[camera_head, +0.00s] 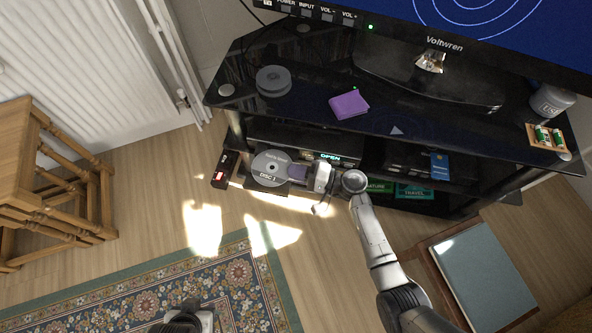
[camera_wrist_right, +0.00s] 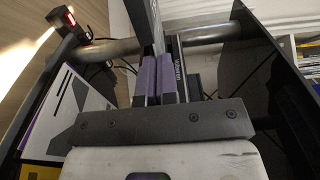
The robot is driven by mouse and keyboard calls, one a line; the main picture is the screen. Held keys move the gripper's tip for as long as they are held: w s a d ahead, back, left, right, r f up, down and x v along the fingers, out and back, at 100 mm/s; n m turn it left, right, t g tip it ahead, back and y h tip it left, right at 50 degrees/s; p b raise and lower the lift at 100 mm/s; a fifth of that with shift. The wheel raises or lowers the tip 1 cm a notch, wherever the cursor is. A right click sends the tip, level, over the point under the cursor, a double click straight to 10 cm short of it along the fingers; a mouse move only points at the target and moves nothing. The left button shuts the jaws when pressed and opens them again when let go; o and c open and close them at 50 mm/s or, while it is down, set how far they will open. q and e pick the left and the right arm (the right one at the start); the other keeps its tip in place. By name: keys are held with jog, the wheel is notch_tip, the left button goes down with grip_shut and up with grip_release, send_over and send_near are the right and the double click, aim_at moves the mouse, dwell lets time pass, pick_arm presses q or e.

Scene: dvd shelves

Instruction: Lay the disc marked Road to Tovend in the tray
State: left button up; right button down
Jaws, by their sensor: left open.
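A grey disc (camera_head: 270,165) with "DISC 1" in large print shows at the lower shelf's left end; its smaller line is too small to read. It lies flat over the dark slid-out tray (camera_head: 266,190) of a player whose display reads OPEN (camera_head: 328,156). My right gripper (camera_head: 298,172) is at the disc's right edge. In the right wrist view its purple fingers (camera_wrist_right: 166,78) are closed together on the disc, seen edge-on (camera_wrist_right: 157,28). I cannot tell whether the disc touches the tray. My left gripper (camera_head: 187,318) is at the bottom edge, over the rug, away from the disc.
A black box with a red light (camera_head: 220,172) stands left of the tray. On the top shelf are a grey round stack (camera_head: 273,80), a purple case (camera_head: 348,104) and a battery holder (camera_head: 545,137). A wooden table (camera_head: 50,180) stands left; the rug (camera_head: 150,290) lies in front.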

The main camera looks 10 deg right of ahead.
jog(key=c, duration=1.8)
grip_release()
jog(key=o, duration=0.4)
jog(key=shift+o, duration=0.5)
jog(key=p+v, duration=0.4)
jog(key=v, duration=0.9)
jog(key=shift+s+d+p, duration=0.2)
jog(key=shift+d+p, duration=0.1)
jog(key=shift+d, duration=0.05)
